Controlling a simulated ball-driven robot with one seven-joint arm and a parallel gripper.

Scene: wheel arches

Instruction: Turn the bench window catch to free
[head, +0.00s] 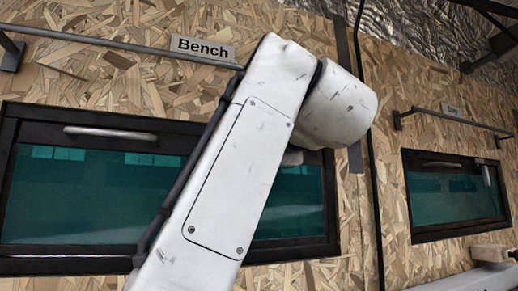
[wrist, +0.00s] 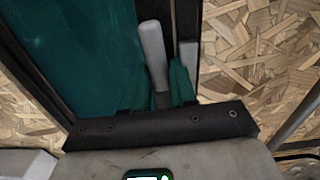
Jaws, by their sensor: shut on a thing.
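The bench window (head: 85,195) has a black frame and teal glass, under a "Bench" sign (head: 202,48). Its right part is behind my arm in the head view, which hides the catch and my gripper there. In the wrist view, a light grey lever, seemingly the bench window catch (wrist: 152,48), stands at the window's dark side frame, tilted slightly in the picture. My gripper (wrist: 172,95) is at the lever's lower end and shut on it. The fingertips are partly hidden behind the dark gripper edge, so the exact contact is unclear.
A grey bar handle (head: 110,133) sits along the top of the bench window. A dark rail (head: 120,45) runs above it. A second window (head: 455,195) with its own light grey catch (head: 487,175) is at the right, under another rail (head: 455,118). Chipboard wall surrounds both.

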